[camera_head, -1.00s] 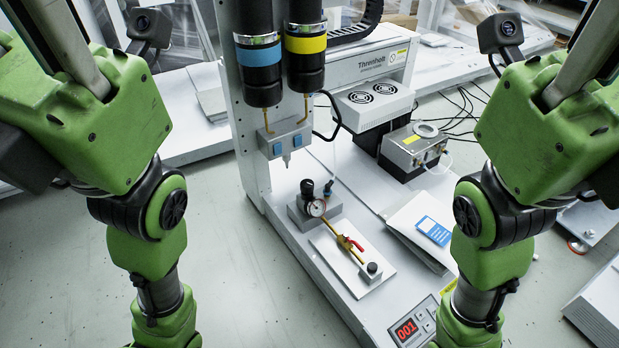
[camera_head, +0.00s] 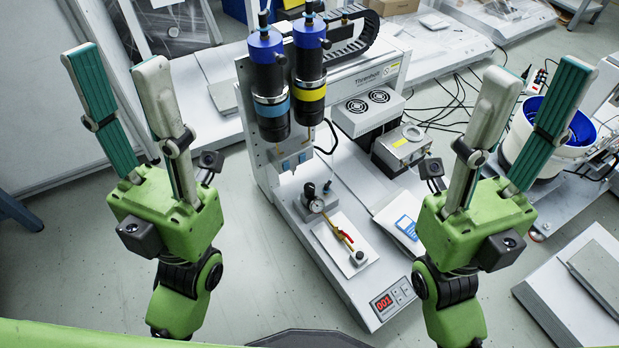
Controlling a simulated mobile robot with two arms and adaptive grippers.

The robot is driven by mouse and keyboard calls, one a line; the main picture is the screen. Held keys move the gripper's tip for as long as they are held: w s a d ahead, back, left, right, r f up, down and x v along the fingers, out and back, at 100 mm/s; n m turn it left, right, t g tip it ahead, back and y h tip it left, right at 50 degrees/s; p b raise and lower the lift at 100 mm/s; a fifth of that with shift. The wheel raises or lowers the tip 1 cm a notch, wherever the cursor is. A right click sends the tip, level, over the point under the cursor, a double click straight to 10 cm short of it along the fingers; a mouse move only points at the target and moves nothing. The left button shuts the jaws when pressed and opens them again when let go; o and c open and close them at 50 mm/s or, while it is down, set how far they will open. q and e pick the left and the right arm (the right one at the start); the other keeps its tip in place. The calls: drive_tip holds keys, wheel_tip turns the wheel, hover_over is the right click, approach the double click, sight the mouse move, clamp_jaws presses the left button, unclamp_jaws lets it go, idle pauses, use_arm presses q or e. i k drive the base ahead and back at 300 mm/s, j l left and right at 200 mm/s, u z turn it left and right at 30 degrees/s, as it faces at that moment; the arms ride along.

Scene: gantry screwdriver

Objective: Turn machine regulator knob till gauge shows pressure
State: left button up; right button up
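The machine (camera_head: 292,207) stands in the middle on a white base. Its black regulator knob (camera_head: 309,189) is on a small grey block at the left of the base. The round white gauge (camera_head: 316,206) is just in front of the knob; its needle is too small to read. My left gripper (camera_head: 115,60) is raised at the left, its two fingers pointing up and apart, with nothing between them. My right gripper (camera_head: 540,72) is raised at the right in the same way, open and empty. Both grippers are well away from the knob.
A brass valve with a red handle (camera_head: 347,236) lies on a white plate in front of the gauge. Two blue-capped cylinders (camera_head: 270,90) hang above the base. A red display (camera_head: 384,303) is at the front. A blue-lined bowl (camera_head: 550,125) stands behind my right gripper.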

sight(308, 188)
drive_tip(key=l, duration=0.85)
drive_tip(key=i+l, duration=0.1)
drive_tip(key=l, duration=0.7)
drive_tip(key=z, duration=0.05)
